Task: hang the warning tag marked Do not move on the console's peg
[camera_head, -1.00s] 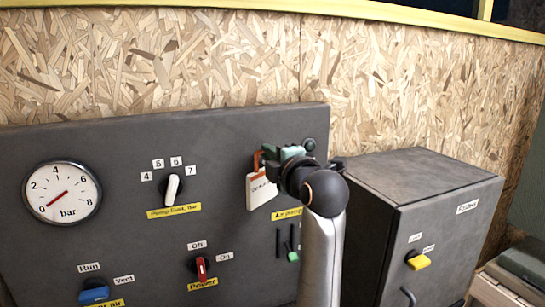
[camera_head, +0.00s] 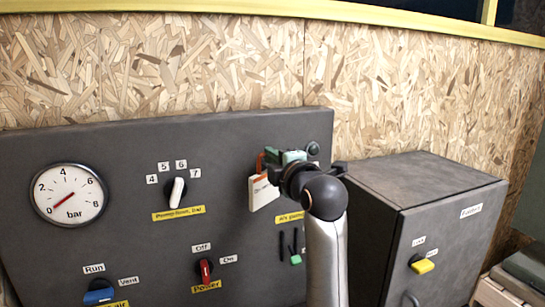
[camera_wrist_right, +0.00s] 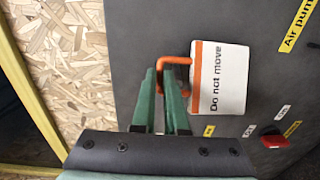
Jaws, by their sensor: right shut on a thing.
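The warning tag (camera_head: 263,191) is a white card with an orange band and an orange loop, in front of the console (camera_head: 130,150). In the right wrist view the tag (camera_wrist_right: 220,80) reads "Do not move". My right gripper (camera_head: 274,160) is shut on the tag's orange loop, and the card hangs clear of the fingers. The green fingers (camera_wrist_right: 163,78) also show in the right wrist view. A small round dark part (camera_head: 312,148) right of the gripper may be the peg; I cannot tell. My left gripper is out of view.
The console carries a pressure gauge (camera_head: 69,195), a white selector (camera_head: 177,191), a red power knob (camera_head: 205,269) and a blue knob (camera_head: 99,291). A grey cabinet (camera_head: 425,205) with a yellow knob stands at the right. A chipboard wall (camera_head: 200,60) is behind.

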